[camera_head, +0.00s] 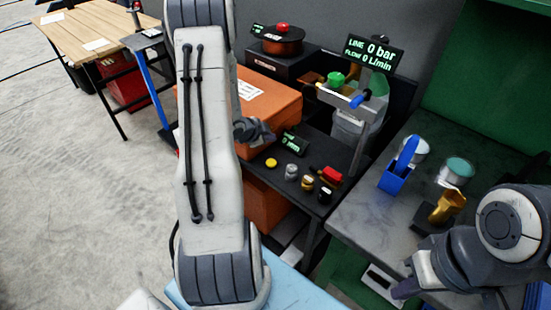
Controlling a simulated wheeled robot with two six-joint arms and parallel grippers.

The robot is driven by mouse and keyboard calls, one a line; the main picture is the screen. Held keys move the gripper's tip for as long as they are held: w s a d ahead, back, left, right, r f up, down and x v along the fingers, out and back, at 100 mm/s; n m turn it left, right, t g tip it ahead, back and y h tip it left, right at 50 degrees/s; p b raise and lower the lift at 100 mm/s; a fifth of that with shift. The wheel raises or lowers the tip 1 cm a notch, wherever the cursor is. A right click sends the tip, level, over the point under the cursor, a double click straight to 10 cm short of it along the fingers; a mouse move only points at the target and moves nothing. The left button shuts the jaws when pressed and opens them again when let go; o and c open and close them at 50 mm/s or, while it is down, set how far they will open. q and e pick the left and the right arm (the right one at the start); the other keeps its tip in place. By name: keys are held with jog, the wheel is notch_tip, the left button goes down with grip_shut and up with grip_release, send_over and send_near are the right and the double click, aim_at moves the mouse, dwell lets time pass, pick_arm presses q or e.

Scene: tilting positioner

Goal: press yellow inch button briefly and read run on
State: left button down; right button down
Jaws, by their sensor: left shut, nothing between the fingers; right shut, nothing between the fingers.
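The yellow button (271,162) is the leftmost of a row of controls on the dark panel (300,160). My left gripper (262,134) is shut and empty, above and slightly left of the yellow button, with a visible gap in the picture. My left forearm hides part of the orange cabinet behind it. A small dark display (291,144) with green characters stands behind the buttons; it seems to show a 0, but its text is too small to read surely. My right gripper (404,289) is shut and empty at the lower right, far from the panel.
Grey, brass and black knobs and a red button (333,174) sit right of the yellow one. A larger display (373,53) reads LINE 0 bar, FLOW 0 L/min. A grey bench (350,218) holds a blue holder (396,178) and cups. Open floor lies left.

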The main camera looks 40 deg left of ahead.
aim_at(268, 164)
pick_arm(q)
jog(key=f+b, duration=0.2)
jog(key=f, duration=0.1)
jog(key=f+b, duration=0.5)
jog(key=shift+s+a+f+b, duration=0.2)
jog(key=shift+a+f+b, duration=0.2)
jog(key=shift+f, duration=0.1)
dwell(1.9)
jog(key=shift+f+b, duration=0.3)
jog(key=shift+b, duration=0.05)
jog(key=shift+f+b, duration=0.4)
jog(key=shift+f, duration=0.1)
dwell(0.5)
jog(key=shift+r, duration=0.1)
dwell(0.9)
jog(key=shift+r+p, duration=0.8)
